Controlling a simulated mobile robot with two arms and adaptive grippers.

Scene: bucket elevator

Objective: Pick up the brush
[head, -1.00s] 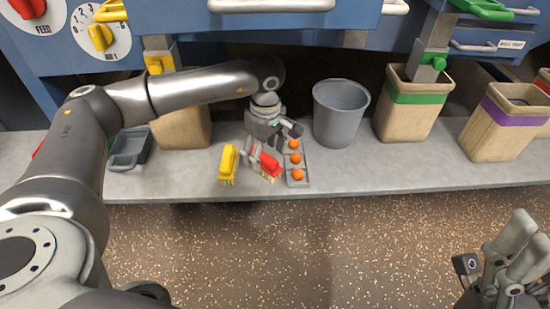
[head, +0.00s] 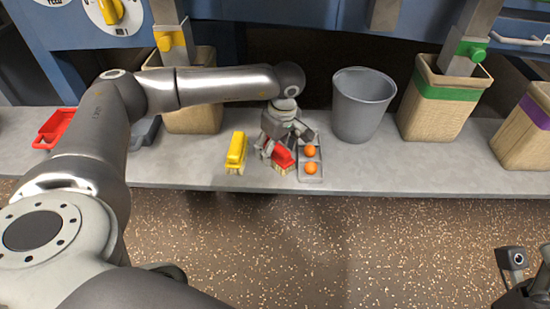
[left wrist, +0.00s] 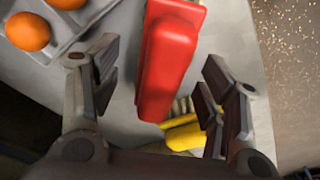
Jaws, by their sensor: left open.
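A red brush (head: 284,156) with pale bristles stands on the grey ledge. A yellow brush (head: 236,150) stands apart to its left. My left gripper (head: 279,146) points down over the red brush and partly hides it. In the left wrist view, the open fingers of my left gripper (left wrist: 153,92) have the red brush (left wrist: 170,55) in the gap between them, with space visible on both sides. The yellow brush (left wrist: 184,134) shows there partly behind the right finger. My right gripper (head: 528,288) is cut off at the bottom right corner.
A grey tray (head: 312,178) with orange balls (head: 310,151) sits close to the right of the red brush. A grey bucket (head: 362,105) and wooden bins (head: 446,100) stand farther right. A red tray (head: 55,128) lies at left. Blue machinery overhangs the back.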

